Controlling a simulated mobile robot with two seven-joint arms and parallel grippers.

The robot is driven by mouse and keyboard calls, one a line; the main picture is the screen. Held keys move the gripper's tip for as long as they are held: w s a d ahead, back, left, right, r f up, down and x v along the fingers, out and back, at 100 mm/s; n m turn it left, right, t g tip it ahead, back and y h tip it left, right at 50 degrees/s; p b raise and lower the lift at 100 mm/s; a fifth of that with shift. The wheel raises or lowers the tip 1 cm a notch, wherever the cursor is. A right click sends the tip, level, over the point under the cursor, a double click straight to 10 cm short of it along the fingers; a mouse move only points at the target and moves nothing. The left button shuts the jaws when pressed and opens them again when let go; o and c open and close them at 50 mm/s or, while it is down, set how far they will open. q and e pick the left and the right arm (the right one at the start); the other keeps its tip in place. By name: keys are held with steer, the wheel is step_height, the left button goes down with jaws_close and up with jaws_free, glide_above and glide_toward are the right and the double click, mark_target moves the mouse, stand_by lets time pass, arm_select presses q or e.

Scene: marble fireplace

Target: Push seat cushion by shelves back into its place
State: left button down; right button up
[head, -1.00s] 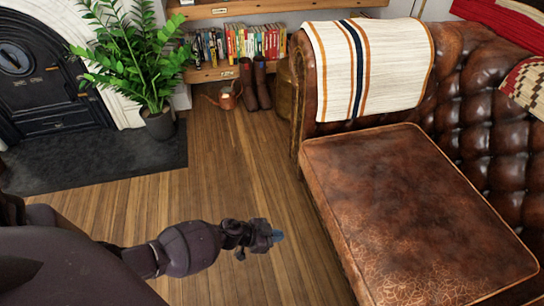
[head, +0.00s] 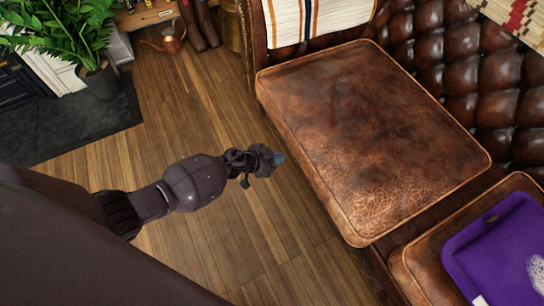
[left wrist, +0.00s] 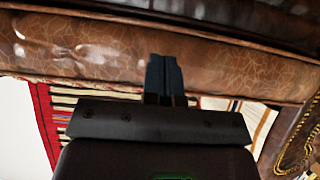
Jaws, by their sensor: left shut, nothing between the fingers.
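The brown leather seat cushion by the shelves (head: 375,135) lies flat on the sofa, beside the armrest. Its front edge sticks out past the front edge of the neighbouring seat cushion (head: 425,255). My left gripper (head: 277,158) is shut and empty, over the floor just in front of the cushion's front edge, with a small gap showing in the head view. In the left wrist view the shut fingers (left wrist: 163,72) point toward a cracked brown leather surface with a piped edge (left wrist: 230,68); contact cannot be told there. My right gripper is not in view.
A striped throw (head: 315,18) hangs over the armrest. Boots (head: 200,25), a copper watering can (head: 168,38) and a potted plant (head: 95,75) stand at the back left. The wooden floor (head: 200,130) before the sofa is clear.

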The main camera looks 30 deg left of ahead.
mark_target(294, 154)
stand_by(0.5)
arm_select(q)
steer(key=shift+w+d, duration=0.55)
steer(key=shift+w, duration=0.2)
steer(key=shift+w+d, duration=0.55)
steer(key=shift+w, duration=0.15)
steer(key=shift+r, duration=0.1)
steer(key=shift+s, duration=0.1)
steer(key=shift+s+a, duration=0.15)
steer(key=shift+a, duration=0.05)
steer(key=shift+s+a+p, duration=0.6)
steer(key=shift+s+a, duration=0.25)
steer(key=shift+s, duration=0.2)
